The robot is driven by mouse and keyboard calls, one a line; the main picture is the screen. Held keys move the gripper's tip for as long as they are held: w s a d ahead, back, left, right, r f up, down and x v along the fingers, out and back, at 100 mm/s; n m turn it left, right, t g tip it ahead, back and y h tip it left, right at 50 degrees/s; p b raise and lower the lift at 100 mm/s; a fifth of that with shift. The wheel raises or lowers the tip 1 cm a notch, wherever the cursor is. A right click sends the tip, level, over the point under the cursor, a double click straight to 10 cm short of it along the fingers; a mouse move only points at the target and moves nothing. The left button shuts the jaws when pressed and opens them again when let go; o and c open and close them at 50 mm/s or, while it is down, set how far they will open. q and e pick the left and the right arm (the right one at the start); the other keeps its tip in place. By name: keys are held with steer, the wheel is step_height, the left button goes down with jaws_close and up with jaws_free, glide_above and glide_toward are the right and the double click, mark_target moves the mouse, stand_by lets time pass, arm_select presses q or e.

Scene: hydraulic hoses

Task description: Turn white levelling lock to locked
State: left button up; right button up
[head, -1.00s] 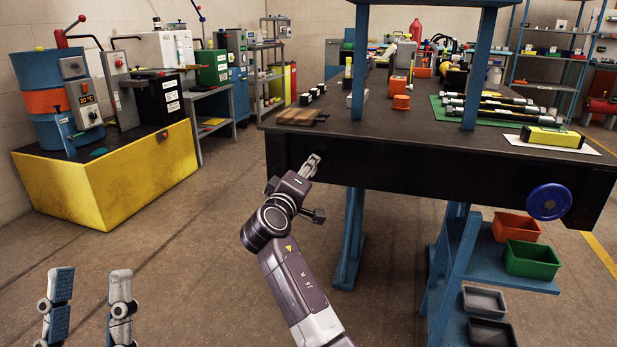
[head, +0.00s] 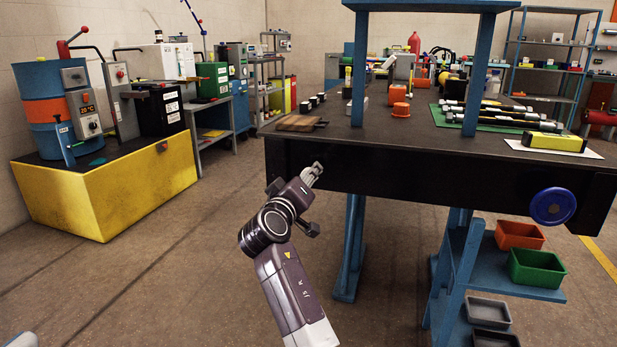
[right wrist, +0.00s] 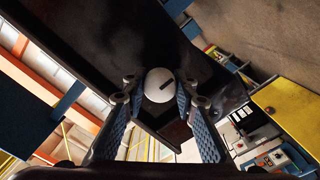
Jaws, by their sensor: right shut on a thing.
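The white levelling lock (right wrist: 160,85) is a round white knob with a short dark slot mark, seen in the right wrist view against the dark bench side. The slot runs slantwise. My right gripper (right wrist: 158,100) has its two blue-padded fingers on either side of the knob and is shut on it. In the head view my right gripper (head: 312,173) is at the left part of the bench's dark front edge, and the knob is hidden there. Only a small piece of my left gripper (head: 22,340) shows at the bottom left corner; its jaws are out of view.
The dark workbench (head: 400,170) has a blue handwheel (head: 553,206) on its front right. A wooden board (head: 300,123) lies on its left corner. Orange (head: 520,235) and green (head: 537,268) bins stand below. The floor left of the bench is clear.

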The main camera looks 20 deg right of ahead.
steer(key=shift+f, duration=0.15)
steer(key=o, duration=1.2)
